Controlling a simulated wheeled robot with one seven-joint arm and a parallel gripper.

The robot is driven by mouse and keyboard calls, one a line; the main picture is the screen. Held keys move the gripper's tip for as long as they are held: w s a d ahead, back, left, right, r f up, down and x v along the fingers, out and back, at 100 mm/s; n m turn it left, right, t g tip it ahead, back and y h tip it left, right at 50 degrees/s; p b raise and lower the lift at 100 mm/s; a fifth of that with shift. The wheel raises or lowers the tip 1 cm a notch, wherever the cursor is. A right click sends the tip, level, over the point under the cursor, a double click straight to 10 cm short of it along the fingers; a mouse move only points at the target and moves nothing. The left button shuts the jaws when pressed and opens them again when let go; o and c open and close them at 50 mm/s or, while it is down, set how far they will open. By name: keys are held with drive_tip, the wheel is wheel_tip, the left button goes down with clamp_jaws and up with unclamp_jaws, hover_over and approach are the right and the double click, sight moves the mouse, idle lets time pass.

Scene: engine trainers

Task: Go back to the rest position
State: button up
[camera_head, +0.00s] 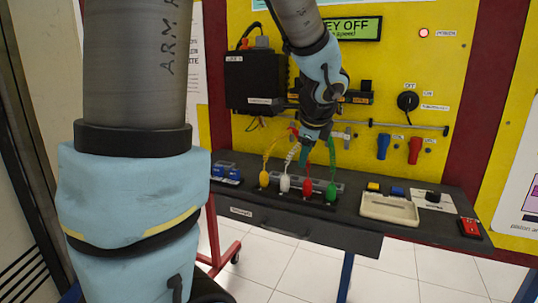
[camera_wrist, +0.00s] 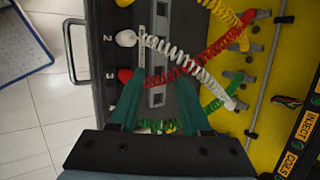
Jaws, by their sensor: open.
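My gripper (camera_head: 304,155) hangs in front of the yellow panel, above the row of coloured plugs on the dark bench. In the wrist view my gripper (camera_wrist: 160,100) shows two green fingers spread apart, with no object seen clamped between them. Coiled cables, red (camera_wrist: 205,62) and white (camera_wrist: 180,58), run close by the fingertips; whether they touch cannot be told. The plugs stand in a row: yellow (camera_head: 264,179), white (camera_head: 284,183), red (camera_head: 307,188) and green (camera_head: 331,191). My fingers partly hide the green cable (camera_wrist: 167,127) in the wrist view.
The panel (camera_head: 440,70) holds a black box (camera_head: 250,82), a key switch (camera_head: 408,101) and a horizontal rod (camera_head: 425,127). Tiled floor shows below the bench.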

drive_tip(key=s+a+f+n+g+p, duration=0.1)
drive_tip(key=s+a+f+n+g, duration=0.1)
drive_tip(key=s+a+f+n, duration=0.2)
drive_tip(key=s+a+f+n+g+p, duration=0.1)
drive_tip(key=s+a+f+n+g, duration=0.2)
drive_tip(key=s+a+f+n, duration=0.2)
drive_tip(key=s+a+n, duration=0.3)
drive_tip(key=a+n, duration=0.4)
drive_tip(key=n, duration=0.5)
drive_tip(key=shift+s+a+n+g, duration=0.15)
drive_tip(key=shift+s+n+g, duration=0.15)
drive_tip(key=shift+s, duration=0.05)
